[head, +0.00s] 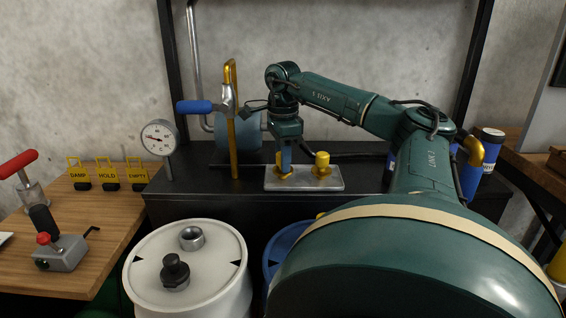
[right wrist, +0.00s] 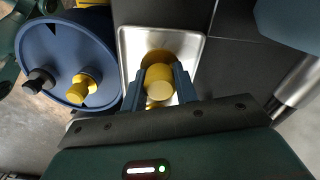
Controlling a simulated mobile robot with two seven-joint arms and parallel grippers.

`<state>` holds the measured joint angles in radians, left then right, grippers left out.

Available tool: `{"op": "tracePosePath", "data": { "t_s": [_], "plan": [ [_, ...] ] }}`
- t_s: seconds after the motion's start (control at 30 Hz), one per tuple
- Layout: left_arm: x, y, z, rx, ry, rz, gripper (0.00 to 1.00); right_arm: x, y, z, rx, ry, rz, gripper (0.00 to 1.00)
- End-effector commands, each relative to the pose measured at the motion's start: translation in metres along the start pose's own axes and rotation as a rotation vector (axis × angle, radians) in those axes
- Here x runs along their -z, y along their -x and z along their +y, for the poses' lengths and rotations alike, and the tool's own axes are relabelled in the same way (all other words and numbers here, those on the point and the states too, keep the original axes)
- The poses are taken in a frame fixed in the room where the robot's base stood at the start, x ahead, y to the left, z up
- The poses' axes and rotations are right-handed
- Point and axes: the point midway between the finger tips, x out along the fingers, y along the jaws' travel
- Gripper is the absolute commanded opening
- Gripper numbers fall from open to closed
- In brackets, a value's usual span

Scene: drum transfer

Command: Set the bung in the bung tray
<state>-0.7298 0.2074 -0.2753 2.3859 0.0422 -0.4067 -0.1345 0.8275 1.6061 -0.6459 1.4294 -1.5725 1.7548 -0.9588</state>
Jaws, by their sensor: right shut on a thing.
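My right gripper (head: 284,158) points down over the left part of the metal bung tray (head: 300,184). It is shut on a yellow bung (head: 284,173), whose base appears to be at the tray floor; I cannot tell whether it fully rests there. In the right wrist view the fingers (right wrist: 162,88) grip the bung (right wrist: 158,84) from both sides, inside the rim of the tray (right wrist: 197,48). A second yellow bung (head: 322,163) stands upright at the tray's right side. My left gripper is not in view.
A white drum (head: 215,258) with a black bung stands in front. A blue drum (right wrist: 58,55) with a black and a yellow fitting stands beside the tray.

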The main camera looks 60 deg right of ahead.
Motion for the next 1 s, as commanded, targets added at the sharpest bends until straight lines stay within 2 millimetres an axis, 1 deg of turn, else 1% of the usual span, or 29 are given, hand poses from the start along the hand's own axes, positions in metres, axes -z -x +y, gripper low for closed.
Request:
{"op": "tracePosePath", "data": {
  "t_s": [0.2, 0.33, 0.37, 0.6, 0.87, 0.97, 1.0],
  "plan": [
    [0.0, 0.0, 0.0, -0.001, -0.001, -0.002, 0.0, 0.0, 0.001, 0.0, 0.001, -0.001, -0.001, 0.03],
    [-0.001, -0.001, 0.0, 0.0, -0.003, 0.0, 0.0, 0.0, -0.003, 0.0, 0.0, 0.0, 0.0, 0.03],
    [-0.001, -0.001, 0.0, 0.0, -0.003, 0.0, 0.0, 0.0, -0.003, 0.0, 0.0, 0.0, -0.001, 0.32],
    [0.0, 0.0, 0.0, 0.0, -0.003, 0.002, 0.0, 0.0, -0.002, 0.0, 0.0, 0.0, -0.001, 0.51],
    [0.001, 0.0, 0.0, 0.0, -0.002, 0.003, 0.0, 0.0, 0.0, 0.0, 0.001, 0.0, -0.002, 0.51],
    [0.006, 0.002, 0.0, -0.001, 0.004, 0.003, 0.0, -0.001, 0.009, 0.0, 0.001, 0.0, -0.002, 0.51],
    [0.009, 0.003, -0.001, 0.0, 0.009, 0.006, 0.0, -0.001, 0.015, 0.0, 0.001, 0.0, -0.003, 0.51]
  ]
}}
